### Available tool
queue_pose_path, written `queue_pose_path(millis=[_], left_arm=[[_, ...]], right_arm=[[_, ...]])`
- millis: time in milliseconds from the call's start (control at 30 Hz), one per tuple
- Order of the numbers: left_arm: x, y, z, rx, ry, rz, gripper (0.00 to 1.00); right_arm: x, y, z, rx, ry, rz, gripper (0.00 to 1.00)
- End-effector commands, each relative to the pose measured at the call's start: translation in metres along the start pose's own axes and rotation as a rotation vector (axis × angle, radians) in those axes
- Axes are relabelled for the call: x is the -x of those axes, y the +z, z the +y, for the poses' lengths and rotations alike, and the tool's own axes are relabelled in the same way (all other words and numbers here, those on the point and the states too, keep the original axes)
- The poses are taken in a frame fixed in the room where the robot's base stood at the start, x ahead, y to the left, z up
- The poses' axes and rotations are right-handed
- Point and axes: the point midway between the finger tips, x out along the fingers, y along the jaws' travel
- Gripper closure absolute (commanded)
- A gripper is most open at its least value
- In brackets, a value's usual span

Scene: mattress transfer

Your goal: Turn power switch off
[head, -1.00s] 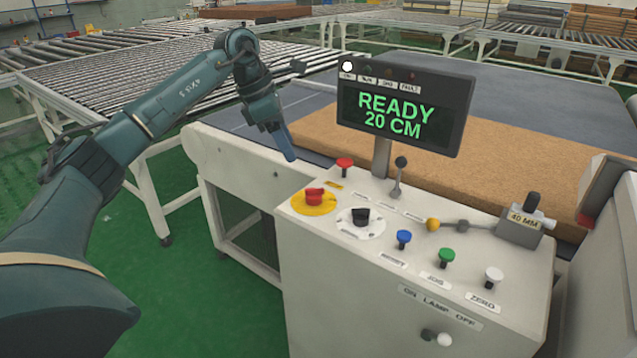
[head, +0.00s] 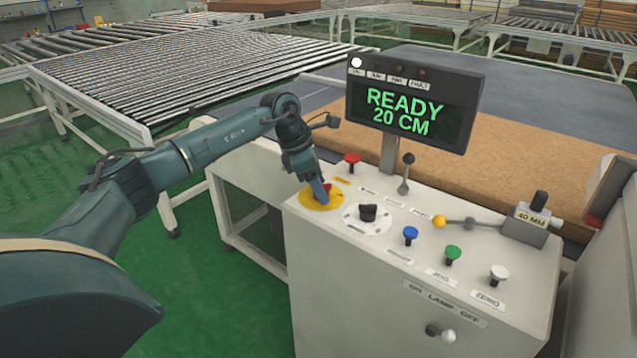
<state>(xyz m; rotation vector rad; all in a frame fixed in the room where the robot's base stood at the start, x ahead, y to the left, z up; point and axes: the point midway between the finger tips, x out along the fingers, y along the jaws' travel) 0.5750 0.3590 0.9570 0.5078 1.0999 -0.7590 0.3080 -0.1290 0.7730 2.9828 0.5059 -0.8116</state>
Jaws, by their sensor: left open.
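The red rotary power switch (head: 327,187) sits on a round yellow plate (head: 312,203) at the left of the console top. My left gripper (head: 322,193) is over it from the upper left, with its fingertips at the red knob and hiding much of it. It is open, and I cannot tell whether the fingers touch the knob. The display (head: 411,105) reads READY 20 CM, and a white lamp (head: 356,62) is lit at its upper left. My right gripper is not in view.
Close by are a red button (head: 352,159), a black rotary knob (head: 367,212) and a lever (head: 405,172). Blue (head: 410,234), green (head: 453,253) and white (head: 498,273) buttons line the front. A brown foam slab (head: 520,155) and roller conveyors (head: 180,70) lie behind.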

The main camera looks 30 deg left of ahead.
Motion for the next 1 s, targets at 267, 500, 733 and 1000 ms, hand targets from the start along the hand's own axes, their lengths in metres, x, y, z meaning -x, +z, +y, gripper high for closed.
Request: queue_pose_path(millis=[267, 500, 733, 1000], left_arm=[[0.0002, -0.0001, 0.0, 0.0, 0.0, 0.0, 0.59], [0.0004, -0.0002, 0.0, 0.001, 0.0, 0.0, 0.78], [0.0006, -0.0002, -0.0001, 0.003, 0.0, 0.0, 0.88], [0.0011, -0.0005, -0.0005, 0.063, 0.026, 0.002, 0.88]], right_arm=[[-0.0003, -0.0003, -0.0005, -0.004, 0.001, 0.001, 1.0], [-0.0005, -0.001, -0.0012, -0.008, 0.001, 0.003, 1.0], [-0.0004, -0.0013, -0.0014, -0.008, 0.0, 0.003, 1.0], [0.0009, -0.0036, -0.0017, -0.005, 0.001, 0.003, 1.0]])
